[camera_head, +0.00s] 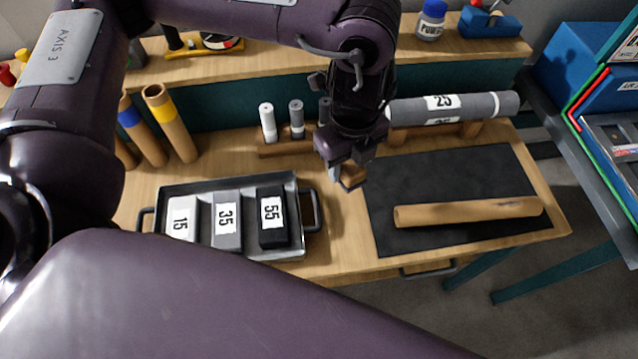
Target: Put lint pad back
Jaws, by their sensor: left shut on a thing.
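My left gripper (345,168) comes down over the middle of the bench, between the metal tray and the dark mat. It is shut on a small brown wooden-looking block with a dark part, which I take to be the lint pad (352,178). The fingers hide part of it. I cannot tell whether it touches the bench top. My right gripper is not in view.
The metal tray (279,254) holds blocks marked 15, 35 and 55. A brown roll (468,212) lies on the dark mat (410,180). Small upright rollers (267,123) stand in a wooden rack (275,147) behind the gripper.

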